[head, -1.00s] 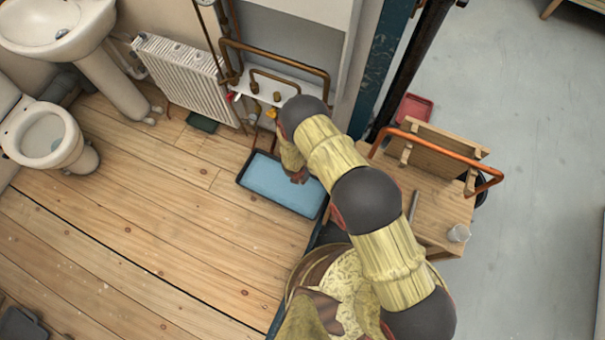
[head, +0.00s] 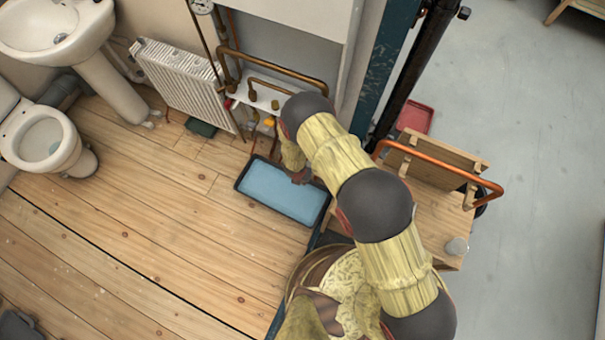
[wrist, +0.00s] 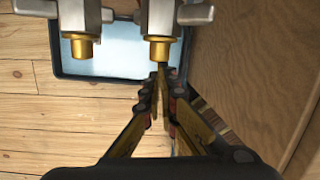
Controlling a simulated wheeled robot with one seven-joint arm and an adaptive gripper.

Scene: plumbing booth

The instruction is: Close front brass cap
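Two brass caps hang under silver valve bodies in the wrist view, a left cap (wrist: 81,48) and a right cap (wrist: 159,49). I cannot tell which is the front one. My gripper (wrist: 159,76) points at the right cap, with its fingertips just below it in the picture. The fingers meet at the tips and nothing shows between them. Whether the tips touch the cap is unclear. In the head view my arm hides most of the gripper and the nearby fittings.
A blue tray (head: 283,192) lies on the wooden floor below the pipes. A wooden panel (wrist: 252,60) stands close on the right in the wrist view. A white radiator (head: 178,76) and copper pipes (head: 285,77) are at the wall. A wooden bench (head: 435,215) stands right of my arm.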

